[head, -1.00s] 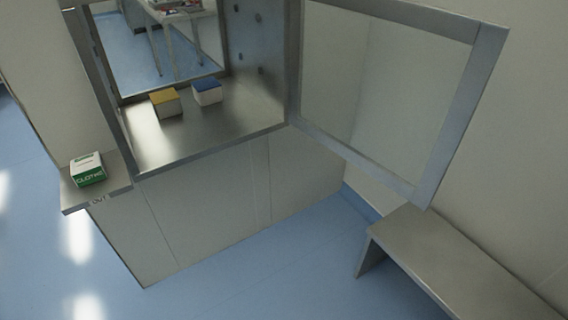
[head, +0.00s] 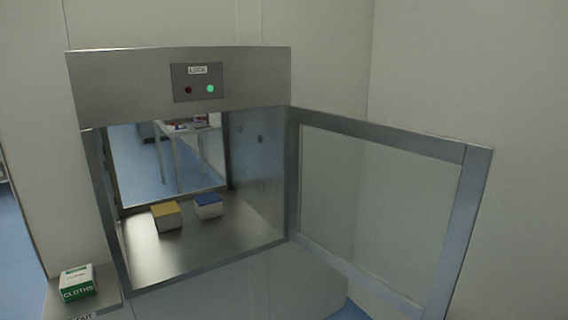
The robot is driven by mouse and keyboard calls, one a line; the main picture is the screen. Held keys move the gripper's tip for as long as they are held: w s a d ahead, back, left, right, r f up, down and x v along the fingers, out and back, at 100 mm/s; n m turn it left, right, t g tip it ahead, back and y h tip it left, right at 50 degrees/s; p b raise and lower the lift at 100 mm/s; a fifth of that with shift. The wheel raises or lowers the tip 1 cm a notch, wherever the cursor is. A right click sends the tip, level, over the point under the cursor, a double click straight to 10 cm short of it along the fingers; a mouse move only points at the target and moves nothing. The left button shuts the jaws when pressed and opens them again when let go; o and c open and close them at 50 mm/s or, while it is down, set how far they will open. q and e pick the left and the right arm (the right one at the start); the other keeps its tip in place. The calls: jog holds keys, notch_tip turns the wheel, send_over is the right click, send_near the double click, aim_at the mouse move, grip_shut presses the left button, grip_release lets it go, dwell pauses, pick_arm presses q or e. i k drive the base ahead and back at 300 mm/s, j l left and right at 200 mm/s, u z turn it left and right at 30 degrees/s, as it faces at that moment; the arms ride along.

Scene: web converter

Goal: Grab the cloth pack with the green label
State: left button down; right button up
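The cloth pack with the green label (head: 77,283) is a small white and green box marked "CLOTHS". It sits on a small metal shelf (head: 112,299) at the lower left, outside the pass-through hatch and left of its opening. Its front and top show and nothing covers it. Neither of my grippers shows in the head view.
The hatch holds a yellow-topped box (head: 166,216) and a blue-topped box (head: 208,206) on its metal floor (head: 200,246). Its glazed door (head: 375,200) stands open to the right. A lock panel (head: 197,82) above shows a lit green light.

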aim_at(76, 283)
jog(key=u, duration=1.3)
jog(key=i+j+z, duration=0.35)
jog(key=i, duration=0.15)
jog(key=i+j+z, duration=0.35)
jog(key=i+j, duration=0.1)
jog(key=j, duration=0.05)
